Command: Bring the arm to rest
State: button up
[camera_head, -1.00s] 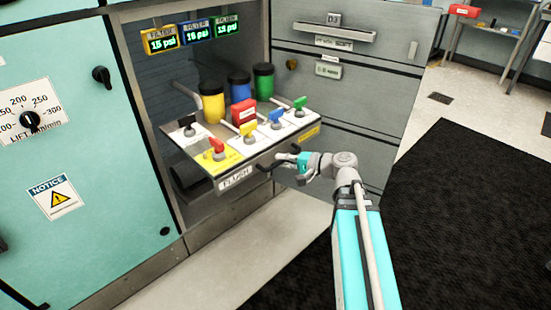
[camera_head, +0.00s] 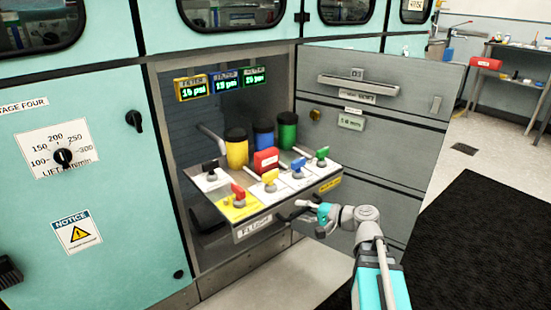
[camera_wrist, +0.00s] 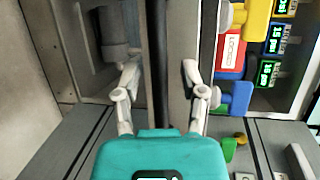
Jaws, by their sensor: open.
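My gripper (camera_head: 303,206) is at the front of the pulled-out FLUSH drawer (camera_head: 262,229), by its right front corner. It also shows in the wrist view (camera_wrist: 161,72), its two pale fingers spread well apart. The drawer's dark handle bar (camera_wrist: 157,50) runs between the fingers in that picture, and neither finger is pressed on it. I cannot tell how deep the bar lies between them. Nothing is held. My teal arm reaches up from the lower right of the head view.
The drawer carries a red block (camera_head: 266,161) and red (camera_head: 238,196), yellow (camera_head: 270,181), blue (camera_head: 297,166) and green (camera_head: 322,157) valve levers. Yellow, blue and green canisters stand behind. An open grey cabinet door (camera_head: 385,135) stands right.

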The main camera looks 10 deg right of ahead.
aim_at(318, 203)
jog(key=d+m+p, duration=0.1)
jog(key=d, duration=0.1)
jog(key=d+r+m+h+p, duration=0.1)
jog(key=d, duration=0.2)
jog(key=d+t+h+p, duration=0.1)
jog(key=d, duration=0.2)
jog(key=shift+s+r+m, duration=0.15)
jog(key=shift+r+m, duration=0.05)
jog(key=shift+m, duration=0.2)
jog(key=s+a+f+n+g+h, duration=0.7)
jog(key=s+f+n+g+h, duration=0.35)
jog(key=f, duration=0.25)
notch_tip(318, 203, up, 38)
jog(key=p, duration=3.8)
jog(key=shift+d+f, duration=0.15)
jog(key=shift+d, duration=0.05)
jog(key=shift+s+t+h, duration=0.1)
jog(key=shift+t+h, duration=0.15)
